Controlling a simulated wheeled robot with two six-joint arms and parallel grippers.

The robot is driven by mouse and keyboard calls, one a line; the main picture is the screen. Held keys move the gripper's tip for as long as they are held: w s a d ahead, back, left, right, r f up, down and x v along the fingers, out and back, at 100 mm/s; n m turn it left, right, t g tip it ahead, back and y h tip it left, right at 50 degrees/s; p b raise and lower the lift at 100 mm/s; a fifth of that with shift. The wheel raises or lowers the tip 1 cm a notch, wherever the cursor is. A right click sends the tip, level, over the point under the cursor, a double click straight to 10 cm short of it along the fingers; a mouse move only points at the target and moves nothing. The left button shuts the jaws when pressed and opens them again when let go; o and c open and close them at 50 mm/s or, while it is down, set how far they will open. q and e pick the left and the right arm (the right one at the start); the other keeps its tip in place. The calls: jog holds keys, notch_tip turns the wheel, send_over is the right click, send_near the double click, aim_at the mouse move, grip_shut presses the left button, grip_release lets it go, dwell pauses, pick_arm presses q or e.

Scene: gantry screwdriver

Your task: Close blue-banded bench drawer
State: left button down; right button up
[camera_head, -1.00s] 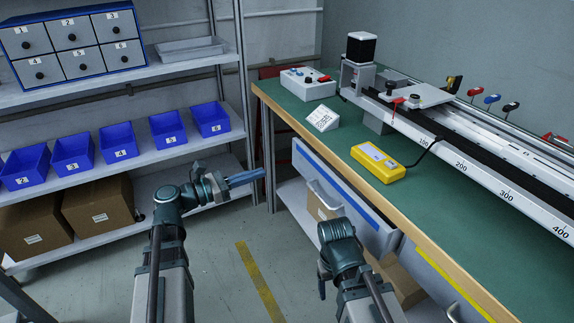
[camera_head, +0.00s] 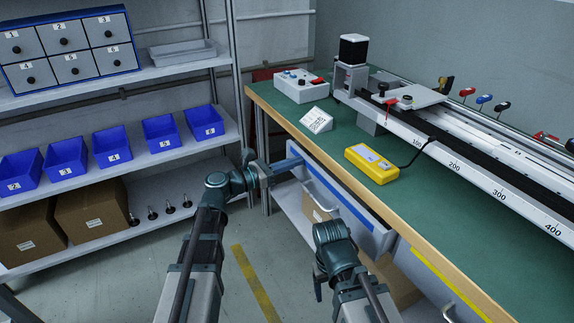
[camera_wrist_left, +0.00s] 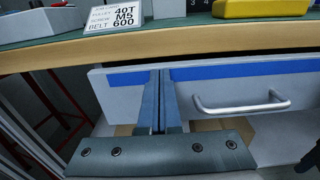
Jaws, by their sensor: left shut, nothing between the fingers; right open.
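The blue-banded drawer (camera_head: 345,205) is under the bench's front edge, pulled out, its pale front standing clear of the bench. Its handle (camera_head: 325,194) is on the front; in the wrist view the handle (camera_wrist_left: 240,106) lies right of my fingers. My left gripper (camera_head: 288,166) is shut and empty at the left end of the drawer front. In the wrist view its fingers (camera_wrist_left: 160,80) overlap the blue band; I cannot tell whether they touch. My right gripper (camera_head: 319,284) is open, low in front of the bench, its fingers mostly hidden by my wrist.
The green bench (camera_head: 440,225) has a wooden edge and carries a yellow device (camera_head: 371,163), a label stand (camera_head: 317,120) and a gantry rail. A yellow-banded drawer (camera_head: 437,278) is to the right. A shelf with blue bins (camera_head: 112,147) stands left. The floor between is clear.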

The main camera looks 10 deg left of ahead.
aim_at(307, 155)
dwell(0.3)
pick_arm(q)
jog(key=x, duration=0.3)
jog(key=shift+w+d, duration=0.5)
jog(key=shift+d, duration=0.1)
pick_arm(e)
jog(key=shift+a, duration=0.15)
pick_arm(q)
jog(key=shift+r, duration=0.1)
